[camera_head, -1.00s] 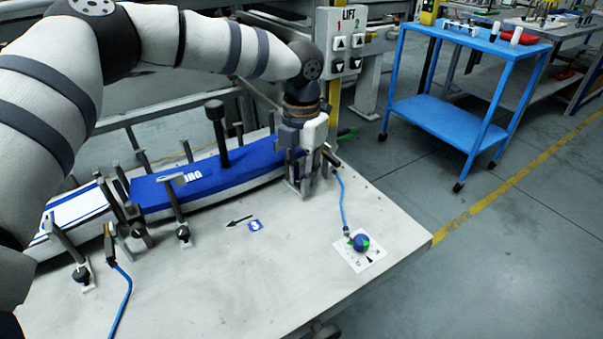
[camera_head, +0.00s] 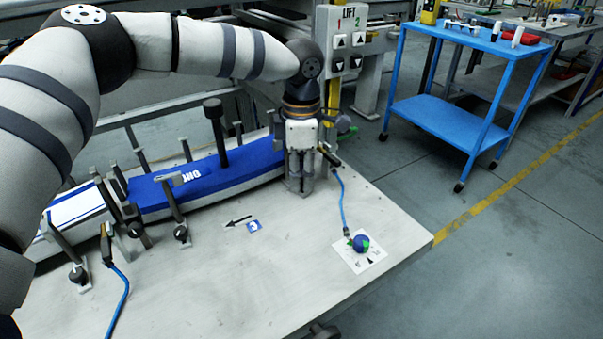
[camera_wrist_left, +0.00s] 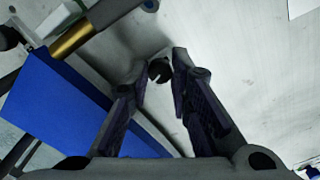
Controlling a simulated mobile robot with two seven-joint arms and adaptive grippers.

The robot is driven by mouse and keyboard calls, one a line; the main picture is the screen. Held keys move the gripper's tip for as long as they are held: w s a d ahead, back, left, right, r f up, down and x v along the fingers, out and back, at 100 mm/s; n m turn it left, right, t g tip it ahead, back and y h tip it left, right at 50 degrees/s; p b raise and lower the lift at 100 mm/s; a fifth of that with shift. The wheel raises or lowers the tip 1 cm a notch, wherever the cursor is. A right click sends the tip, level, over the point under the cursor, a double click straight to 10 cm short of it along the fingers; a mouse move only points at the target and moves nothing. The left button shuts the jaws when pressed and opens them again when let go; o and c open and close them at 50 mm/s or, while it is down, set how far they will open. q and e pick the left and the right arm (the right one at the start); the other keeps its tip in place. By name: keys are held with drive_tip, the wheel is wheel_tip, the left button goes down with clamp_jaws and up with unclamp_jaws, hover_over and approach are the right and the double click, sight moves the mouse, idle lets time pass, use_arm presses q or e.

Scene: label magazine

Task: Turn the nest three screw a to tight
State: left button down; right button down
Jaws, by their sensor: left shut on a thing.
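My left gripper (camera_head: 300,188) points down at the right end of the long blue label stack (camera_head: 235,166), close to the table top. In the left wrist view its two fingers (camera_wrist_left: 160,76) are closed around a small dark round screw head (camera_wrist_left: 159,70). The screw is hidden by the gripper in the head view, and how tight it is cannot be told. A blue tag with a white mark (camera_head: 253,226) and a black arrow (camera_head: 238,221) lie on the table in front of the stack. My right gripper is not in view.
Upright clamp posts with black knobs (camera_head: 182,233) stand along the stack's left part. A brass-coloured cylinder (camera_wrist_left: 76,39) sits near the fingers. A blue-green ball-shaped knob (camera_head: 361,243) on a white card has a blue cable. A blue cart (camera_head: 440,118) stands behind right.

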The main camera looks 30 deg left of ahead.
sight(301, 181)
use_arm(q)
drive_tip(key=shift+m, duration=1.1)
drive_tip(key=c, duration=1.4)
unclamp_jaws()
drive_tip(key=shift+c, duration=0.2)
wheel_tip(301, 181, up, 12)
drive_tip(key=shift+s+f, duration=0.1)
drive_tip(key=shift+f, duration=0.05)
